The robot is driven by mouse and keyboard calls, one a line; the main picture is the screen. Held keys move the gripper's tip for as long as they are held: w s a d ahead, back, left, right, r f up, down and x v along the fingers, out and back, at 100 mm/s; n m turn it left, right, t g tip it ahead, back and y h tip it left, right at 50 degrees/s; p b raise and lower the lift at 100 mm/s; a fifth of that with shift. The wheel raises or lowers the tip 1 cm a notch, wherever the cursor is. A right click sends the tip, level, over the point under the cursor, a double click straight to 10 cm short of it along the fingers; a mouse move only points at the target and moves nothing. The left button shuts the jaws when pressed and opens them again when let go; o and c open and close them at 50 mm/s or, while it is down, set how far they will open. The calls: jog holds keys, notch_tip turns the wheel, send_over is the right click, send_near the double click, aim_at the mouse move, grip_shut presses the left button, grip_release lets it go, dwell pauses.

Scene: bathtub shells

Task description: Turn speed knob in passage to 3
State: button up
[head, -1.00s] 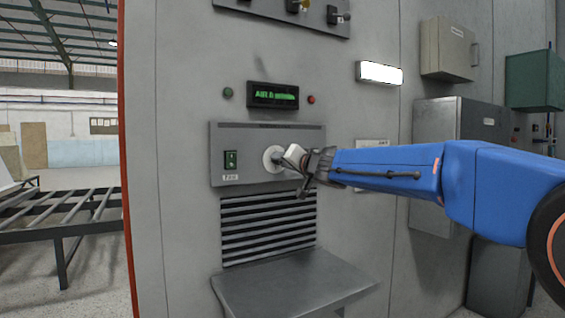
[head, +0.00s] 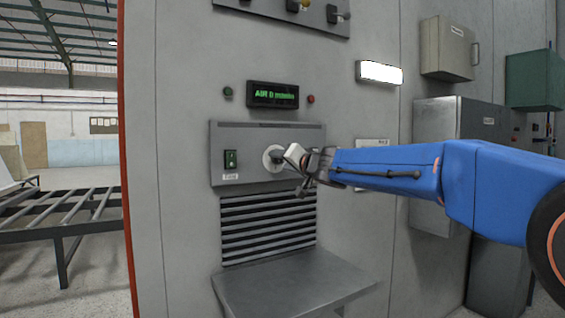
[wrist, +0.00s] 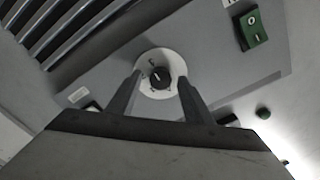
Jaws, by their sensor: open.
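The speed knob is a small dark knob (wrist: 160,77) with a pale pointer mark, at the centre of a round white dial (wrist: 153,60). In the head view the dial (head: 270,155) sits on the right part of a grey control panel (head: 250,178), and my gripper partly hides it. The dial's marks are too small to read. My gripper (wrist: 157,92) is open, with one finger on each side of the knob. I cannot tell whether either finger touches it. In the head view my gripper (head: 294,158) reaches the dial from the right.
A green switch (head: 230,160) is left of the dial. A lit green display (head: 272,95) hangs above, between a green button (head: 227,92) and a red one (head: 311,99). Below are vent slats (head: 268,228) and a jutting metal shelf (head: 290,285).

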jog(key=v, duration=1.7)
jog(key=shift+s+d, duration=0.15)
jog(key=s+d+f+m+t+h, duration=0.1)
jog(key=s+d+f+h, duration=0.15)
jog(key=d, duration=0.45)
jog(key=s+d+f+m+h, duration=0.1)
jog(key=d+f+h, duration=0.25)
jog(key=d, duration=0.35)
jog(key=s+d+f+m+g+h, duration=0.1)
jog(key=s+d+f+g+h, duration=0.3)
jog(key=s+d+f, duration=0.8)
jog(key=s+f+n+g, duration=0.4)
jog(key=s+f+g, duration=0.3)
jog(key=s+f, duration=1.5)
jog(key=shift+f, duration=0.6)
